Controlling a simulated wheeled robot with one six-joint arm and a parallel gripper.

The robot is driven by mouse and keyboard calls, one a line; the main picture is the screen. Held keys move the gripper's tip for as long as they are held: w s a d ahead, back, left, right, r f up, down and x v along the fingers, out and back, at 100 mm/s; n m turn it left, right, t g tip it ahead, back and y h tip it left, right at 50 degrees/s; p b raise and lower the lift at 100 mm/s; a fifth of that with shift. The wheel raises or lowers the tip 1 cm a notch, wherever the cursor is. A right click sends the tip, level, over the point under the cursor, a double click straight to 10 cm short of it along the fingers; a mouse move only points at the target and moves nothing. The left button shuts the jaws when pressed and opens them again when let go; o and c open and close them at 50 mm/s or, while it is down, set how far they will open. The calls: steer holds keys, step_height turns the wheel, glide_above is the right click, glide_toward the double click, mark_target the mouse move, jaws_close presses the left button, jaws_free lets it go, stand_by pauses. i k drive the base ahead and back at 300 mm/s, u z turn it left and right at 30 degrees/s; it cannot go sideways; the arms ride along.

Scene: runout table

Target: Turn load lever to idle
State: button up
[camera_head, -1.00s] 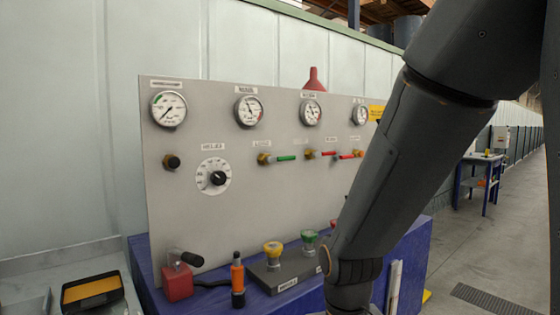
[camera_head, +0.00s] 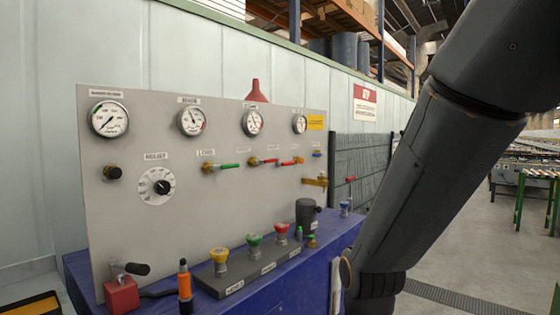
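A grey upright panel (camera_head: 215,205) carries gauges and valves. I cannot tell for certain which handle is the load lever. A valve with a green handle (camera_head: 229,165) sits mid-panel, handle level and pointing right; the small label above it is hard to read. To its right are two red-handled valves (camera_head: 264,161) (camera_head: 291,162). A red block with a black-gripped lever (camera_head: 122,292) stands at the panel's lower left, its grip pointing right. My arm crosses the right side of the view, its lower end near the bench's right end. My gripper is not in view.
The blue bench (camera_head: 305,270) holds an orange-and-black tool (camera_head: 185,281), a block with yellow, green and red knobs (camera_head: 250,271), and a black cup (camera_head: 306,214). A red funnel (camera_head: 256,92) shows above the panel. Open floor (camera_head: 455,245) lies to the right.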

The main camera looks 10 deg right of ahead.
mark_target(212, 168)
steer(key=z, duration=0.75)
steer(key=k, duration=1.05)
steer(key=z, duration=0.55)
steer(key=i, duration=1.05)
steer(key=u, duration=1.2)
steer(key=i, duration=1)
steer(key=u, duration=0.85)
